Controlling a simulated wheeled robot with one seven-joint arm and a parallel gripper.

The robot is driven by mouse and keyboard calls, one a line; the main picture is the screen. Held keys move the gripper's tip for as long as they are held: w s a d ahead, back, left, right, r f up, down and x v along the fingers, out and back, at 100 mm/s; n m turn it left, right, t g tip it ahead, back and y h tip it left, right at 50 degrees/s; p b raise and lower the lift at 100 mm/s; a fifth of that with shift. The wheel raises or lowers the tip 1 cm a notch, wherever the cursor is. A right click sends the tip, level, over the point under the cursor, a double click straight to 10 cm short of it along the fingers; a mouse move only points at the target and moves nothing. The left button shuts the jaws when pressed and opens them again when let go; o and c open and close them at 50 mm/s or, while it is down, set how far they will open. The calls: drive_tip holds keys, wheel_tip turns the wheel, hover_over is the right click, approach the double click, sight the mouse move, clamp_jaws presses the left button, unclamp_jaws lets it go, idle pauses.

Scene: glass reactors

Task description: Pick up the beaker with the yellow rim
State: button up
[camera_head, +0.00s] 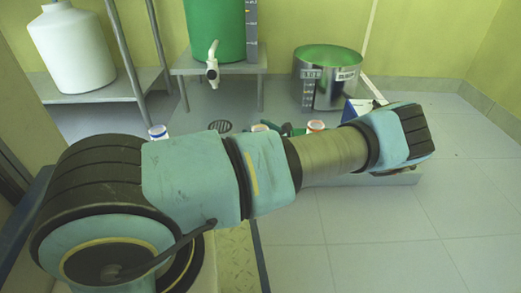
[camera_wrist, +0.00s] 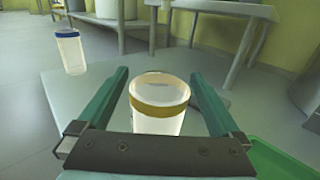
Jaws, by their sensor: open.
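The beaker with the yellow rim (camera_wrist: 160,112) stands upright in the middle of the wrist view, clear-walled with a yellow-brown band below its lip. My gripper (camera_wrist: 158,74) is open, with one teal finger on each side of the beaker. Gaps show between the beaker and both fingers. The gripper's dark crosspiece hides the beaker's lower part. In the head view a small yellowish rim (camera_head: 260,127) shows just above my arm, which hides the rest of it. A green part beside it looks like my gripper (camera_head: 286,129), mostly hidden.
A blue-rimmed beaker (camera_wrist: 69,52) stands left of the gripper; a red-rimmed one (camera_head: 316,126) shows behind my arm. A green tray-like surface (camera_wrist: 275,160) lies at lower right. Metal stands, a green tank (camera_head: 215,30) and a steel drum (camera_head: 328,78) are behind. Floor at right is clear.

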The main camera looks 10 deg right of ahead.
drive_tip(key=shift+w+a+f, duration=0.2)
drive_tip(key=shift+w+a, duration=0.25)
drive_tip(key=shift+w, duration=0.1)
drive_tip(key=shift+w+r, duration=0.15)
drive_tip(key=shift+r, duration=0.05)
clamp_jaws()
